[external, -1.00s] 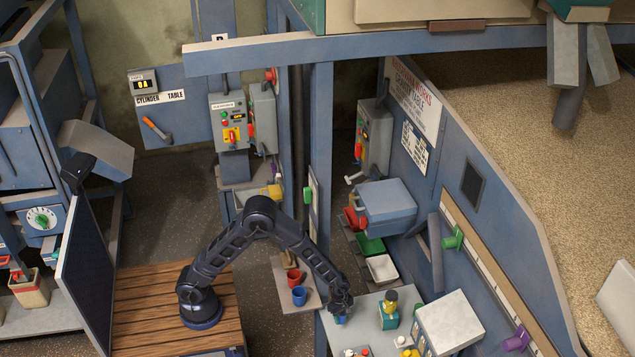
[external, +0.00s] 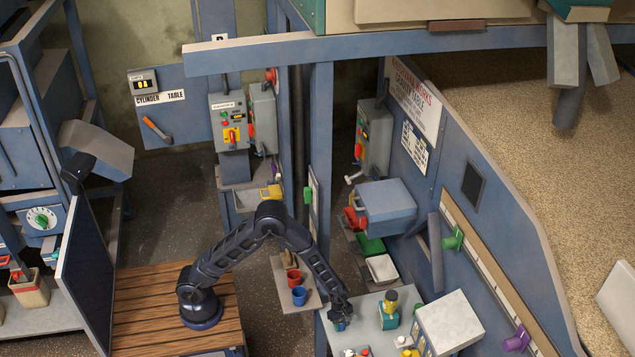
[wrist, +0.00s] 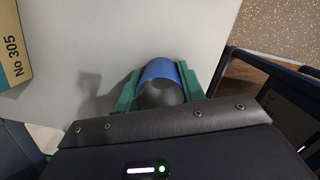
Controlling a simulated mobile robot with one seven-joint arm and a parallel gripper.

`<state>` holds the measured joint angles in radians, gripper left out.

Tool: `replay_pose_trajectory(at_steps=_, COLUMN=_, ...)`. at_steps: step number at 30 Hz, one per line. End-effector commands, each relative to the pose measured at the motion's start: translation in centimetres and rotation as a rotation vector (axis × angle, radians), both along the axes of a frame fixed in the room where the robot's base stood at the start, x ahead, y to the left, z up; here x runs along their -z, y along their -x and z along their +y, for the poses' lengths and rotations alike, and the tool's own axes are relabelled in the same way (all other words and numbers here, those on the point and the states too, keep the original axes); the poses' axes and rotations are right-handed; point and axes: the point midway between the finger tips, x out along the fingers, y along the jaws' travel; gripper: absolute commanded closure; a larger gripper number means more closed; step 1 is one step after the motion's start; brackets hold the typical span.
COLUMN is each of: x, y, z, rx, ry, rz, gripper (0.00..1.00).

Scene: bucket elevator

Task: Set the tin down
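The tin is a small blue open cylinder (wrist: 160,71), seen in the wrist view between the two green fingers of my gripper (wrist: 160,88). A finger lies close against each side of it, and its inside looks grey and hollow. In the external view my gripper (external: 341,317) points down at the left part of the pale grey table top (external: 366,312), with a bit of the blue tin (external: 340,326) showing under it. Whether the tin touches the table top is hard to tell. A shadow falls on the surface to its left in the wrist view.
A green and yellow item (external: 389,311) stands right of my gripper, with a grey box (external: 449,322) beyond it. Small red and white pieces (external: 357,352) lie at the front. A shelf with red and blue cups (external: 299,295) is to the left. Bare table top surrounds the tin.

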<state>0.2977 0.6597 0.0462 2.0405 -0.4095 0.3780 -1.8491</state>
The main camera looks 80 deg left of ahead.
Motion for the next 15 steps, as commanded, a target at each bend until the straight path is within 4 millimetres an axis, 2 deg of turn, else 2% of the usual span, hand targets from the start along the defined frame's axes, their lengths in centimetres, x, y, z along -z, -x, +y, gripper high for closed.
replay_pose_trajectory(at_steps=1, x=-0.01, y=0.01, z=0.0, rx=0.0, ry=0.0, rz=0.0, gripper=0.48)
replay_pose_trajectory(at_steps=3, x=-0.01, y=0.01, z=0.01, rx=0.0, ry=0.0, rz=0.0, gripper=0.4)
replay_pose_trajectory(at_steps=11, x=-0.08, y=0.0, z=0.0, rx=0.0, ry=0.0, rz=0.0, gripper=0.4)
replay_pose_trajectory(at_steps=15, x=-0.87, y=0.0, z=0.07, rx=0.0, ry=0.0, rz=-0.001, gripper=0.4)
